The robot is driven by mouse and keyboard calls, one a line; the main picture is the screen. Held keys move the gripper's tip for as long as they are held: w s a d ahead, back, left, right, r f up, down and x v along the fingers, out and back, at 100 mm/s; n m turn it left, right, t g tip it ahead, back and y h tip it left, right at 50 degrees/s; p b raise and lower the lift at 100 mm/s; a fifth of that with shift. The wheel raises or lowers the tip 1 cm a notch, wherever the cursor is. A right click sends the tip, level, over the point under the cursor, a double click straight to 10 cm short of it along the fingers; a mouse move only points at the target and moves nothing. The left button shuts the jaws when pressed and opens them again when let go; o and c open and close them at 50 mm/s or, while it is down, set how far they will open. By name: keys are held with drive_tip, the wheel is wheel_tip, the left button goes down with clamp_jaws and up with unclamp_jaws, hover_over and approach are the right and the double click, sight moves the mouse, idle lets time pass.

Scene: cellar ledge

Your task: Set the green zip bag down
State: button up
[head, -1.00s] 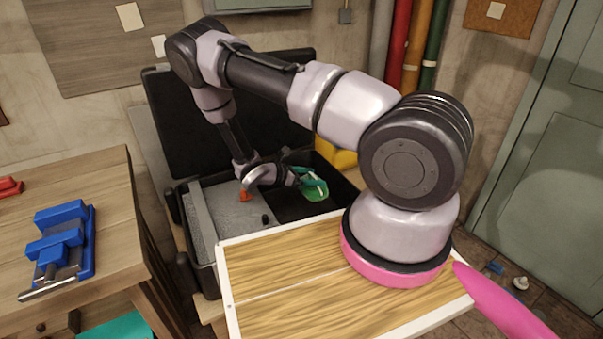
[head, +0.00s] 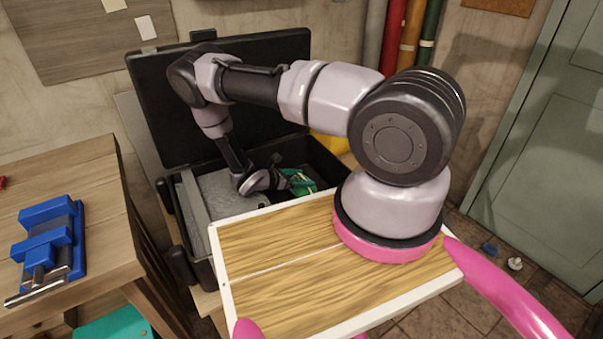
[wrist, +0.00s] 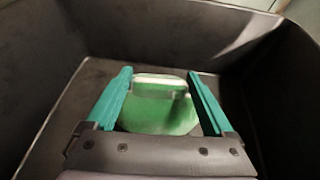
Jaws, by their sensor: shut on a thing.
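The green zip bag (wrist: 160,106) is between the two teal fingers of my gripper (wrist: 162,95) in the wrist view. It has a pale band along its far edge. My gripper is shut on it, inside the black compartment of the open case (wrist: 55,125). In the head view the bag (head: 302,184) and my gripper (head: 298,180) are low in the right part of the case (head: 205,258). I cannot tell whether the bag touches the case floor.
The case's left part holds grey foam (head: 212,195), and its black lid (head: 160,110) stands open behind. A wooden table (head: 95,170) with a blue vise (head: 48,245) is at left. A wood-topped board (head: 290,270) under my arm lies in front of the case.

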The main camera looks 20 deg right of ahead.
drive_tip(key=shift+f, duration=0.35)
drive_tip(key=shift+f, duration=1.05)
drive_tip(key=o, duration=1.4)
wheel_tip(320, 180, up, 10)
drive_tip(key=shift+r, duration=0.2)
drive_tip(key=s+a+r+m+g+y, duration=0.3)
drive_tip(key=r+m, duration=0.5)
drive_tip(key=r, duration=0.9)
drive_tip(key=s+a+r+m+y, duration=0.15)
drive_tip(key=r+m+y, duration=0.5)
drive_tip(key=r, duration=0.95)
drive_tip(key=s+a+r+m+t+y, duration=0.1)
drive_tip(key=s+r+m+t+y, duration=0.1)
drive_tip(key=s+r, duration=0.4)
drive_tip(key=s+a+r+m+t+y, duration=0.1)
drive_tip(key=s+r+m+t, duration=0.2)
drive_tip(key=s+r, duration=0.4)
drive_tip(key=s+a+r+m+t+y, duration=0.2)
drive_tip(key=s+r+m, duration=0.3)
drive_tip(key=r, duration=0.3)
drive_tip(key=shift+s+r+t+y, duration=0.25)
drive_tip(key=shift+s+t+y, duration=0.1)
drive_tip(key=shift+s, duration=0.3)
